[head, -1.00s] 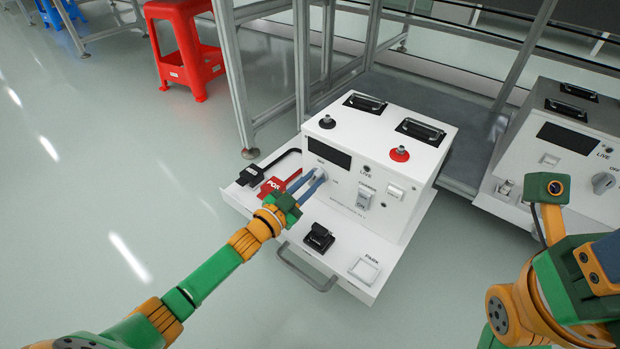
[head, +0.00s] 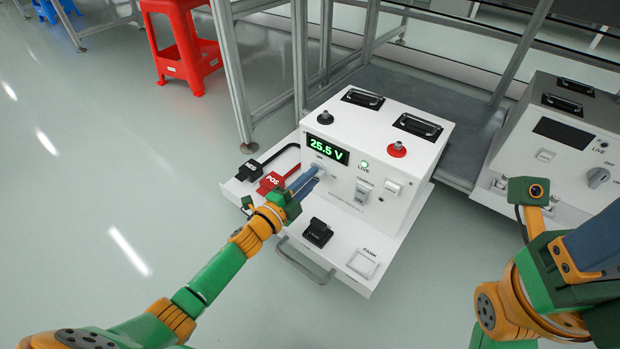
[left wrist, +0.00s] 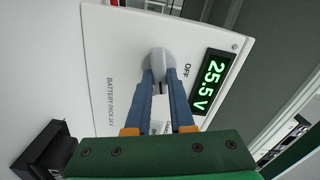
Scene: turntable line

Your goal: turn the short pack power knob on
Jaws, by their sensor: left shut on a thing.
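The white battery pack (head: 390,148) stands on a pulled-out tray in the head view. Its display (head: 328,149) reads 25.5 V in green, and the LIVE lamp (head: 364,164) glows green. The grey power knob (left wrist: 158,62) is on the front face beside the display, near the OFF mark. My left gripper (head: 314,174) is shut on this knob, with its blue fingers on either side of it in the left wrist view (left wrist: 157,85). The fingers partly hide the knob and the lettering around it.
The tray (head: 292,238) holds black NEG (head: 250,168) and red POS (head: 270,183) connectors, a black holder (head: 318,233) and a PARK pad (head: 362,263). A second pack (head: 560,130) stands at the right. A red stool (head: 183,45) is behind left. The left floor is clear.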

